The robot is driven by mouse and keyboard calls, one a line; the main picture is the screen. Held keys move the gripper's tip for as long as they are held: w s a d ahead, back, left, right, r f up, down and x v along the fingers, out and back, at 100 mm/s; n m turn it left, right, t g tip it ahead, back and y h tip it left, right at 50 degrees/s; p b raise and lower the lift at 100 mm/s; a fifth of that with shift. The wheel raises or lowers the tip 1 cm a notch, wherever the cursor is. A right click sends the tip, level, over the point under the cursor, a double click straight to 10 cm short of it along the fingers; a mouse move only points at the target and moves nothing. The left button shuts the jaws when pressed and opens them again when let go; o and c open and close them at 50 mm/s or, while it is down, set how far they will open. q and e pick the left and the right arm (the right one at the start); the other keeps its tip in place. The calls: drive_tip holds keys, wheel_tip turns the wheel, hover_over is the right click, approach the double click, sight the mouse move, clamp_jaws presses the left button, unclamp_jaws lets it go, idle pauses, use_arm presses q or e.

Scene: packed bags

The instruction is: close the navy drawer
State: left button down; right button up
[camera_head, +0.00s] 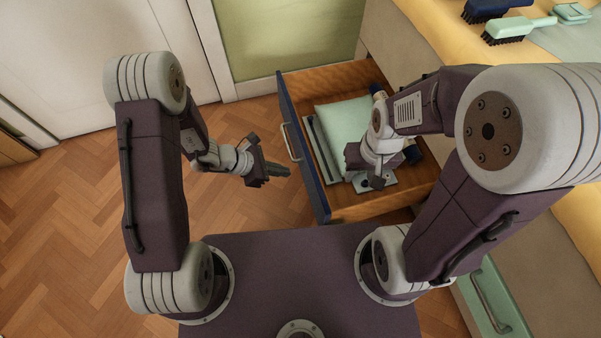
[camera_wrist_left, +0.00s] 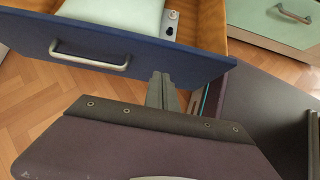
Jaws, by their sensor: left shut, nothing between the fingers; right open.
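The navy drawer (camera_head: 306,150) is pulled out from the cabinet on the right, with its navy front facing left and a pale metal handle (camera_head: 291,142) on it. Its wooden inside shows. My left gripper (camera_head: 288,171) is shut and empty, just left of the drawer front and near the handle. In the left wrist view the navy front (camera_wrist_left: 120,48) and handle (camera_wrist_left: 90,62) lie beyond the shut fingers (camera_wrist_left: 161,80); I cannot tell whether they touch. My right gripper (camera_head: 368,178) is over the inside of the drawer, open, with its fingers partly hidden.
The drawer holds a pale green folded item (camera_head: 342,122) and several small things. A mint drawer (camera_head: 490,300) is at the lower right. Brushes (camera_head: 517,28) lie on the bed-like top (camera_head: 440,30). The wooden floor (camera_head: 70,210) to the left is clear.

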sight(310, 171)
use_arm(q)
drive_tip(key=d, duration=0.1)
drive_tip(key=d+f+b, duration=0.1)
drive_tip(key=d, duration=0.1)
drive_tip(key=w+d+f+b, duration=0.1)
drive_tip(key=d, duration=0.1)
drive_tip(key=shift+w+d+r, duration=0.1)
drive_tip(key=shift+d+r, duration=0.05)
drive_tip(key=shift+d, duration=0.2)
use_arm(e)
drive_tip(key=shift+f, duration=1.75)
